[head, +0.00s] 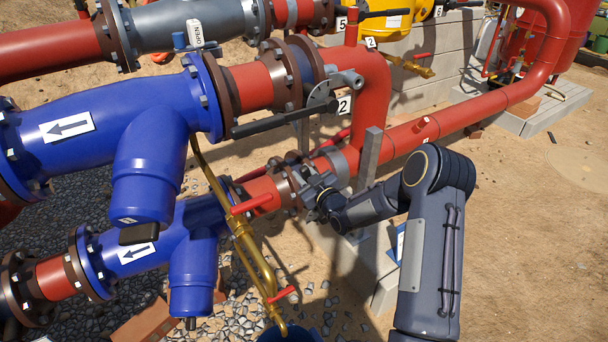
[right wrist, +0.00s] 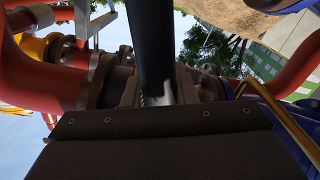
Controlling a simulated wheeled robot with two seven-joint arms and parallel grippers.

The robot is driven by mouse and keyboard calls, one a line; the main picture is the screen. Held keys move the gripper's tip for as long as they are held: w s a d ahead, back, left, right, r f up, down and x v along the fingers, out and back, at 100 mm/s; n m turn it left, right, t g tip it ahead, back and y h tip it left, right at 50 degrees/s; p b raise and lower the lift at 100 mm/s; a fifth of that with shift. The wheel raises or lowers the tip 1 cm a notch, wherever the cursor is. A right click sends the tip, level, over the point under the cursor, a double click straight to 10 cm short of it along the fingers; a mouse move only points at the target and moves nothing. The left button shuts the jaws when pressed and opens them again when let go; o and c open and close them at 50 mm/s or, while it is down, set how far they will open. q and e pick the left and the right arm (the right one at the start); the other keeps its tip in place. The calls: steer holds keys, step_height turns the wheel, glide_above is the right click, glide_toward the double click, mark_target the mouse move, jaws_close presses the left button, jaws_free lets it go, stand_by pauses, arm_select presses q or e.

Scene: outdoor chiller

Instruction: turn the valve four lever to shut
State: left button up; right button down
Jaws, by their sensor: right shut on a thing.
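My right gripper (head: 318,194) is at the valve on the lower red and blue pipe line, beside its brown flanges (head: 283,185). In the right wrist view its jaws (right wrist: 155,96) are shut around a dark lever (right wrist: 150,45), which runs up the picture away from the gripper. In the head view the gripper and wrist hide most of this lever, so its angle is hard to tell there. I cannot read a number four tag on this valve. My left gripper is not in view.
Above, the valve tagged 2 (head: 344,105) has a long black lever (head: 270,125) along its pipe. A small red handle (head: 252,204) and a brass pipe (head: 240,230) stand left of my gripper. Concrete blocks (head: 385,290) lie below. Sandy ground to the right is open.

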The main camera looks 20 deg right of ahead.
steer(key=shift+d, duration=0.1)
stand_by(0.8)
steer(key=w+d+r+m+b, duration=0.1)
steer(key=d+m+b, duration=0.1)
steer(key=d, duration=0.5)
steer(key=shift+m+b, duration=0.4)
steer(key=shift+m, duration=0.5)
steer(key=shift+r, duration=0.1)
steer(key=c, duration=1.2)
jaws_free()
steer(key=shift+d, duration=0.15)
steer(key=shift+o, duration=0.2)
steer(key=s, duration=0.7)
steer(key=shift+s+d, duration=0.4)
steer(key=shift+d, duration=0.05)
